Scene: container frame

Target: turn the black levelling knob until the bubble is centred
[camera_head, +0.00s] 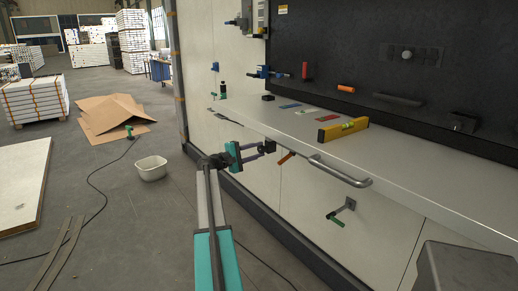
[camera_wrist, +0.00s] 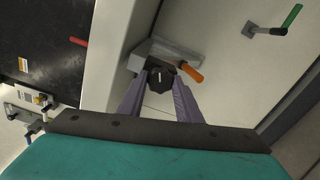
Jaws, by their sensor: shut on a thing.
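The black knob (camera_wrist: 160,76) with a white mark shows in the wrist view, on a grey bracket (camera_wrist: 176,55) with an orange handle (camera_wrist: 188,71). My gripper (camera_wrist: 160,88) has its two purple-grey fingers on either side of the knob, shut on it. In the head view my gripper (camera_head: 268,147) is at the front edge of the bench, beside the orange handle (camera_head: 285,157), and the knob is hard to make out. The yellow spirit level (camera_head: 342,130) lies on the bench top, right of my gripper. Its greenish vial (camera_head: 348,126) is visible, but the bubble is too small to place.
A metal bar handle (camera_head: 340,172) juts from the bench front, right of my gripper. Flat coloured pieces (camera_head: 307,112) lie on the bench top (camera_head: 405,158). A white tub (camera_head: 151,168) stands on the floor.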

